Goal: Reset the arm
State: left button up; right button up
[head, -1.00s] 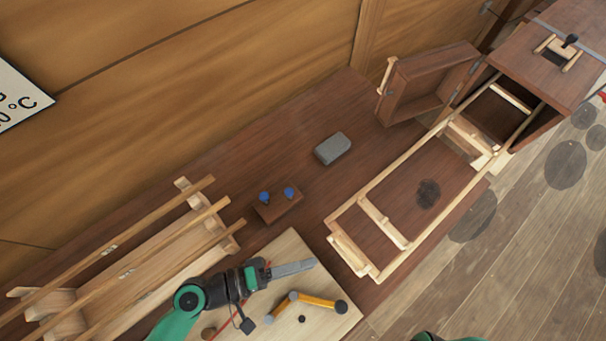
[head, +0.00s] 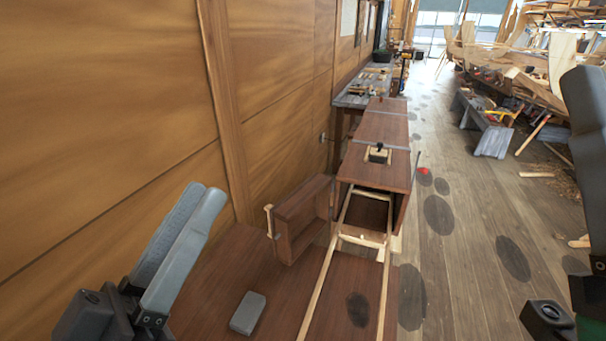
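My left gripper (head: 207,193) is raised at the lower left of the head view, its two grey fingers pointing up. The fingers lie close together with nothing seen between them. Part of my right arm's end, with a dark grey finger (head: 588,105), shows at the right edge. It is cut off by the frame, so its opening cannot be judged. Both are apart from the bench things.
A long wooden box (head: 375,170) stands ahead, its end open and its door (head: 303,219) swung left. A pale wooden rack (head: 320,285) extends from it over the brown bench top (head: 215,290). A grey block (head: 248,313) lies there. Open floor (head: 465,240) is to the right.

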pick_arm(q)
jog(key=s+a+r+n+t+y, duration=0.1)
jog(key=s+a+r+t+y, duration=0.4)
jog(key=a+r+y, duration=0.45)
notch_tip(320, 180, up, 28)
jog(key=w+d+t+p, duration=0.1)
jog(key=p, duration=2.6)
jog(key=shift+r+y+p, duration=0.2)
jog(key=shift+y+p, duration=0.1)
jog(key=shift+y, duration=0.05)
jog(key=shift+d, duration=0.1)
